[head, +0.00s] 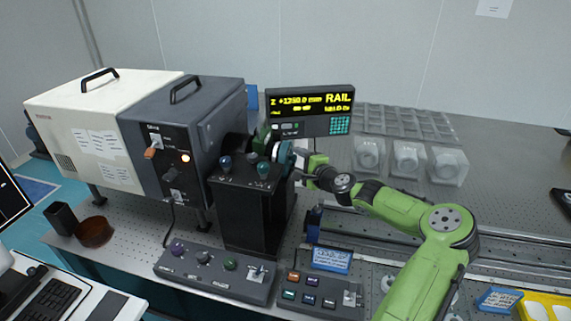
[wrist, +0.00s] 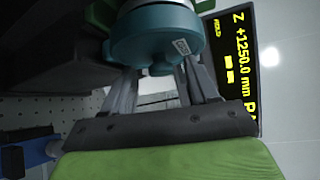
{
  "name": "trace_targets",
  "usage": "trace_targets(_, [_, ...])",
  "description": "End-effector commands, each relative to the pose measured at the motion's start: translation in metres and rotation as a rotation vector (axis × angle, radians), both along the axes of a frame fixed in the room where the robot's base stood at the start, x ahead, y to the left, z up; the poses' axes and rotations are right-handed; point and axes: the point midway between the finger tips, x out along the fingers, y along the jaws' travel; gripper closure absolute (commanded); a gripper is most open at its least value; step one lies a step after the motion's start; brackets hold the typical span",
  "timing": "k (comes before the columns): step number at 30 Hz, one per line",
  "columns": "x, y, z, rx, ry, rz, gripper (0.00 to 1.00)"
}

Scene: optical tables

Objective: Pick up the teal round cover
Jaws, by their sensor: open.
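The teal round cover (wrist: 155,35) fills the upper middle of the wrist view, with a small pale label on its rim. In the head view the cover (head: 285,155) shows at the right side of the black upright housing, partly hidden by my gripper. My gripper (head: 299,172) is right beside it, reaching in from the right. In the wrist view the two fingers of my gripper (wrist: 162,80) are apart and extend toward the cover's lower edge. Their tips are partly hidden by the cover, and I cannot tell whether they touch it.
The black housing (head: 245,210) carries knobs on top. A yellow-lettered display (head: 311,108) stands close behind my gripper. A grey and white instrument box (head: 180,130) is at left. Control boxes (head: 215,272) lie in front, and clear containers (head: 408,160) sit at right.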

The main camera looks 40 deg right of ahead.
Motion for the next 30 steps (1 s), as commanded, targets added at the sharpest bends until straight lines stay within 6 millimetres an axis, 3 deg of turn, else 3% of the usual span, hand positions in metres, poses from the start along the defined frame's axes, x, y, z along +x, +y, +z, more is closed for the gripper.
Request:
trace_targets(4, [-0.001, 0.000, 0.001, -0.001, 0.000, 0.000, 0.45])
trace_targets(15, [-0.001, 0.000, 0.000, -0.001, 0.000, 0.001, 1.00])
trace_targets(25, [-0.001, 0.000, 0.004, -0.002, -0.002, 0.001, 1.00])
trace_targets(30, [-0.001, 0.000, 0.027, -0.007, -0.002, 0.001, 1.00])
